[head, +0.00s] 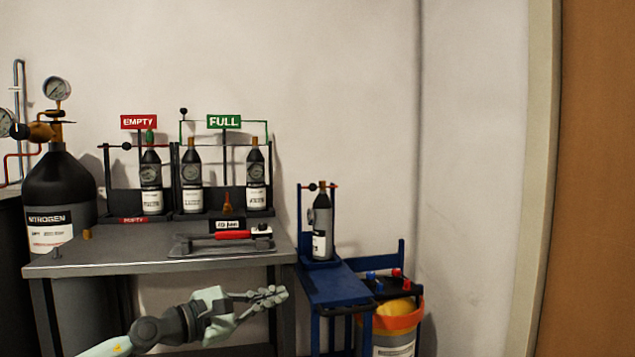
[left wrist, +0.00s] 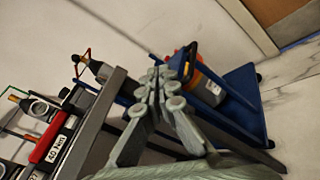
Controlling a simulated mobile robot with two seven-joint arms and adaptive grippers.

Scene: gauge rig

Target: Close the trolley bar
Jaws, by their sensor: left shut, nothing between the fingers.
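The blue trolley (head: 335,287) stands right of the grey bench and holds a dark bottle (head: 322,222) upright. The trolley's blue base also shows in the left wrist view (left wrist: 243,105). My left gripper (head: 278,296) is shut and empty, low in front of the bench and left of the trolley. Its fingertips show in the left wrist view (left wrist: 166,88). My right gripper is out of view.
The bench (head: 150,262) carries racks with bottles under EMPTY (head: 139,122) and FULL (head: 224,121) signs and a red-handled tool (head: 233,235). A nitrogen cylinder (head: 58,185) stands at left. Floor farther right looks clear.

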